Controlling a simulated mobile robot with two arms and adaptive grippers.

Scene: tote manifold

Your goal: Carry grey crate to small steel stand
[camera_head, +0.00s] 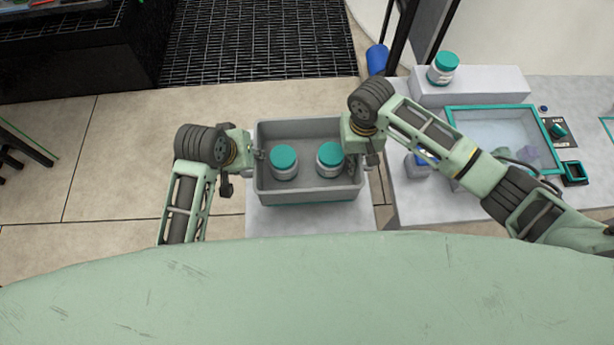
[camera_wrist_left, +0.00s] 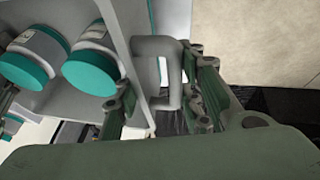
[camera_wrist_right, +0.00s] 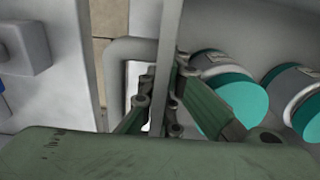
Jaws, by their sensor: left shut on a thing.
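The grey crate (camera_head: 310,197) is in front of me, upright, with two white jars with teal lids (camera_head: 284,163) (camera_head: 330,160) inside. It is over a small pale grey stand or table top (camera_head: 280,222); I cannot tell whether it rests on it or hangs just above. My left gripper (camera_head: 253,154) is shut at the crate's left handle, which shows in the left wrist view (camera_wrist_left: 160,45). My right gripper (camera_head: 362,152) is at the right side; in the right wrist view its fingers stand close on both faces of the crate wall (camera_wrist_right: 168,40).
A pale bench (camera_head: 420,208) at the right holds a teal-rimmed tray (camera_head: 500,112), a jar on a raised block (camera_head: 443,68) and a small dark control panel (camera_head: 558,132). A black mesh platform (camera_head: 260,40) is at the back. Tiled floor at left is clear.

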